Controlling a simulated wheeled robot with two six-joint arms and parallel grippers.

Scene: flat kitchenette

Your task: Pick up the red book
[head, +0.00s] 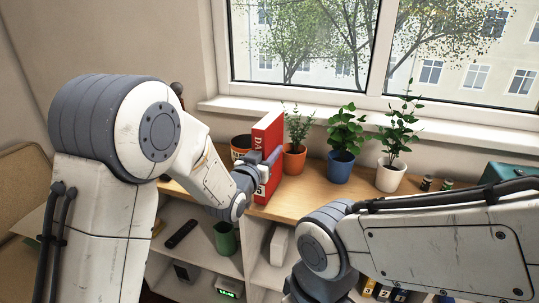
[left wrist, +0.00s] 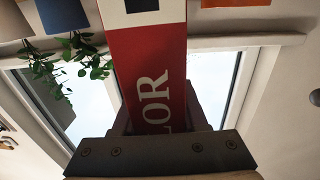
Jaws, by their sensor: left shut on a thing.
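The red book (head: 266,135) stands upright at the front of the wooden shelf top, its spine with white lettering towards me. My left gripper (head: 262,170) is shut on it from the left. I cannot tell whether the book's bottom edge touches the wood. In the left wrist view the red book (left wrist: 150,75) runs up from between the fingers of my left gripper (left wrist: 165,118), with part of its white lettering showing. My right arm crosses the lower right of the head view; its gripper does not show.
On the shelf top (head: 312,203) behind and right of the book stand potted plants in an orange pot (head: 294,162), a blue pot (head: 341,168) and a white pot (head: 390,177). Shelves below hold a green cup (head: 225,240).

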